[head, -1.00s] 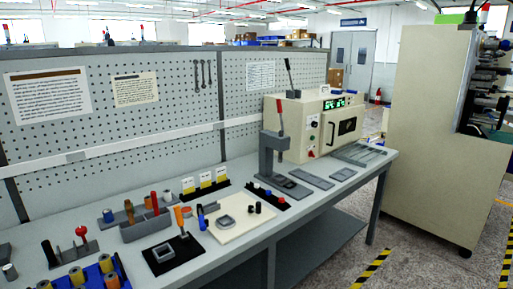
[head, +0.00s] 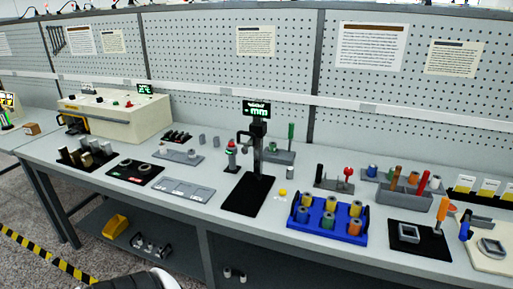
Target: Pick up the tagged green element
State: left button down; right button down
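A blue tray (head: 341,233) stands near the front edge of the bench, right of the middle in the head view. It holds several upright cylindrical elements with yellow, green and orange colours. One greenish element (head: 327,221) stands in its front row; I cannot make out a tag on it. A green handle (head: 291,131) rises from a grey holder (head: 277,156) behind the tray. Neither of my grippers is in view. A dark and white part of my own body shows at the bottom edge, left of the middle.
A gauge stand with a lit display (head: 257,109) on a black base (head: 248,194) stands left of the tray. Further left are a grey plate (head: 184,190), a black mat (head: 135,171) and a beige machine (head: 113,115). A grey compartment box (head: 405,200) and a black pad (head: 412,240) lie to the right.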

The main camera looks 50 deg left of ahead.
aim_at(273, 144)
jog(key=u, duration=1.6)
jog(key=j, duration=0.1)
jog(key=z, duration=0.05)
